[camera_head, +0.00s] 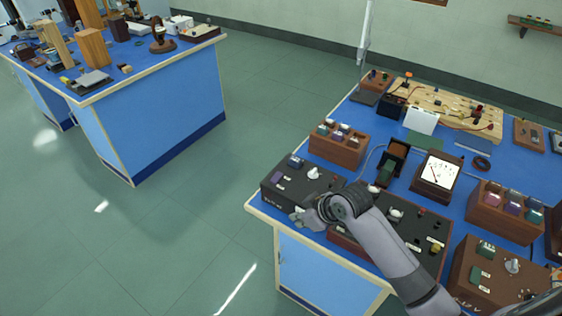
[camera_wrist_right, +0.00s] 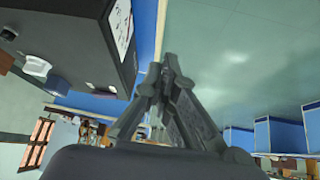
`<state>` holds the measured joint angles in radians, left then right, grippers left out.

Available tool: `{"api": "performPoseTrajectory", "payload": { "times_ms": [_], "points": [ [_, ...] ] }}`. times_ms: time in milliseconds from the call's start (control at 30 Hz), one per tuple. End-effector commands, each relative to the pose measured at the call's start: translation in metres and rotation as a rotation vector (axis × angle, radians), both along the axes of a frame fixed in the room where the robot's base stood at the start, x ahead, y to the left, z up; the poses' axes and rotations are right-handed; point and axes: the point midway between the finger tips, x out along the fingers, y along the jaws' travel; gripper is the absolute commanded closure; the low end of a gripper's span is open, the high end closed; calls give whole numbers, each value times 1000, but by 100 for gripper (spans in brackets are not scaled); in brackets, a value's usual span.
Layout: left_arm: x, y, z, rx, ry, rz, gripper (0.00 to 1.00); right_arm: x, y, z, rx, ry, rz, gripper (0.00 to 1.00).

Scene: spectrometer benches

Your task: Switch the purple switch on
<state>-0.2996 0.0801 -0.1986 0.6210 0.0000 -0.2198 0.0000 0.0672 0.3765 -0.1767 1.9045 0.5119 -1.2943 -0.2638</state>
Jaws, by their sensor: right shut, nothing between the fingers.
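The purple switch (camera_head: 277,177) is a small purple block on the left end of a black control box (camera_head: 268,195), at the front left corner of the near bench. Whether it is tipped on or off is too small to tell. A white knob (camera_head: 314,172) stands on the same box. My right gripper (camera_head: 302,218) is shut and empty, low at the front edge of this box and to the right of the switch. My left gripper is not in view.
Behind the box is a brown box with coloured switches (camera_head: 335,150). A second control box (camera_head: 423,226) lies right of it, partly behind my arm. A meter (camera_head: 437,176) stands farther back. Green floor (camera_head: 170,215) is clear towards the other bench (camera_head: 160,110).

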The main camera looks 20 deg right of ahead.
Motion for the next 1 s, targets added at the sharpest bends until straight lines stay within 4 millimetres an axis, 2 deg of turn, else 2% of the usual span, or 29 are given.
{"api": "performPoseTrajectory", "payload": {
  "times_ms": [33,200,333,433,600,867,1000],
  "points": [
    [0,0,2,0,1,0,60,17,-5,17,-2,-28,16,100],
    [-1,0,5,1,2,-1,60,64,-18,68,10,-112,75,100],
    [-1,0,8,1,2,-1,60,93,-29,109,18,-172,112,100],
    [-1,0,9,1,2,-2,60,106,-33,128,26,-199,128,100],
    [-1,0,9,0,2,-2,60,111,-35,136,28,-211,136,100],
    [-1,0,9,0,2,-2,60,111,-35,135,29,-211,135,100],
    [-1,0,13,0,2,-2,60,117,-30,128,33,-207,133,100]
  ]
}}
